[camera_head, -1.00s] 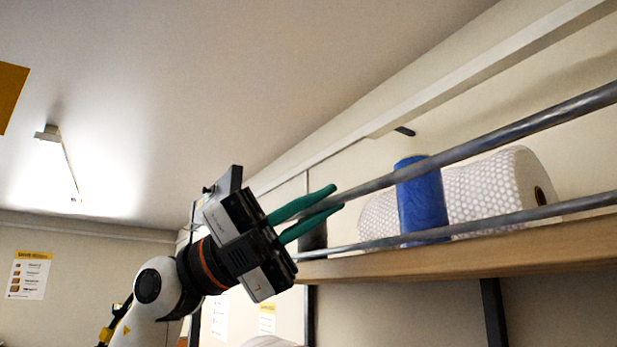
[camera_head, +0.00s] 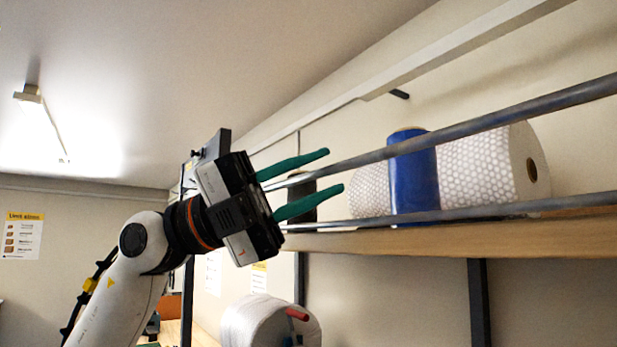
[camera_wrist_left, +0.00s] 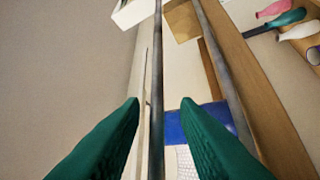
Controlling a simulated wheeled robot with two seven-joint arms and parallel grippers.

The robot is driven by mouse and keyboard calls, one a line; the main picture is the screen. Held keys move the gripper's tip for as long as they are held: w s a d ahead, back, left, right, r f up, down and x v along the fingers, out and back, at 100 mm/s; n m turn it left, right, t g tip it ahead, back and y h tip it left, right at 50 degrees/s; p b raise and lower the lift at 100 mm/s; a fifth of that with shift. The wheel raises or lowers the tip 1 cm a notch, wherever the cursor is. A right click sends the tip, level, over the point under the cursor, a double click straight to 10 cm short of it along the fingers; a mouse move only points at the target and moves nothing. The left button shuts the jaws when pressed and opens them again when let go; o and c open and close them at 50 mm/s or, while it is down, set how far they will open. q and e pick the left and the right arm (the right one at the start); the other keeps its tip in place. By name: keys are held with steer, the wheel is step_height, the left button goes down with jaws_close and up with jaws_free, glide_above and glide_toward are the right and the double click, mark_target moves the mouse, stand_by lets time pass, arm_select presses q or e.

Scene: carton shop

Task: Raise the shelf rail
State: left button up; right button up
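The shelf rail is a pair of long grey metal bars along the front of a wooden shelf: an upper bar (camera_head: 475,125) and a lower bar (camera_head: 475,213). My left gripper (camera_head: 334,170) is open at the left part of the rail, its two green fingers apart. In the left wrist view, the upper bar (camera_wrist_left: 157,75) runs between the open fingers (camera_wrist_left: 160,104), with a gap on each side. The lower bar (camera_wrist_left: 222,70) lies to the right of the fingers, beside the shelf board. My right gripper is out of view.
The wooden shelf (camera_head: 540,240) holds a blue roll (camera_head: 412,180), a white bubble-wrap roll (camera_head: 490,168) and a dark object (camera_head: 302,200) behind my fingers. A large white roll (camera_head: 262,322) sits below. Open air lies left of my arm.

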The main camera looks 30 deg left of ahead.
arm_select(q)
steer(key=b+v, duration=0.5)
steer(key=v, duration=0.7)
stand_by(0.6)
